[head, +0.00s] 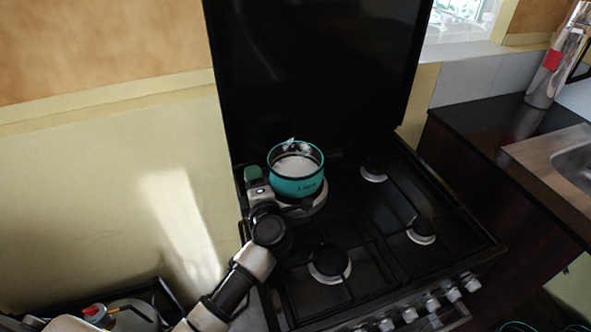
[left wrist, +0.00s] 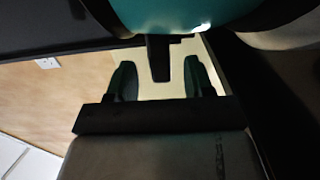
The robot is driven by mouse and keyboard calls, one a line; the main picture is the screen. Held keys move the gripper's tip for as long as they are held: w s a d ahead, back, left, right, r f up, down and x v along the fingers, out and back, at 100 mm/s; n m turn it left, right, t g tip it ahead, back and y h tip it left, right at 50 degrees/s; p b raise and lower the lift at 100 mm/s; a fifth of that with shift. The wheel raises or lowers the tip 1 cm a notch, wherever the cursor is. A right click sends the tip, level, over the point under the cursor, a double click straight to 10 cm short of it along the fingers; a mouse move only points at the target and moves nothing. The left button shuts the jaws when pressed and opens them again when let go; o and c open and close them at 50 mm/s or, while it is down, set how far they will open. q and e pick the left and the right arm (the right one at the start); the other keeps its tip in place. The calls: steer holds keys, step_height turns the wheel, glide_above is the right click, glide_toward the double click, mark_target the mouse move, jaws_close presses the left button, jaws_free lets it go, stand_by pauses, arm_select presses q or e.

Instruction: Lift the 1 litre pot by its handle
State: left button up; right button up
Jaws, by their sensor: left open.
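In the left wrist view the pot (left wrist: 180,14) fills the top edge. Its dark handle (left wrist: 158,58) reaches down between the two fingers of my left gripper (left wrist: 160,78). The fingers are open, with a gap visible on both sides of the handle. In the head view my left gripper (head: 256,176) is at the pot's left side, where the handle cannot be made out. My right gripper is not in view.
The black stove lid (head: 318,75) stands up behind the pot. Other burners (head: 330,263) are bare. Knobs (head: 432,302) line the stove's front. A dark counter (head: 490,125) with a steel sink (head: 555,155) and a shiny cylinder (head: 553,65) is at right.

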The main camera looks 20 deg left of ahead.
arm_select(q)
steer(key=x, duration=0.3)
steer(key=shift+s+d, duration=0.1)
jaws_close()
steer(key=shift+f, duration=0.1)
stand_by(1.1)
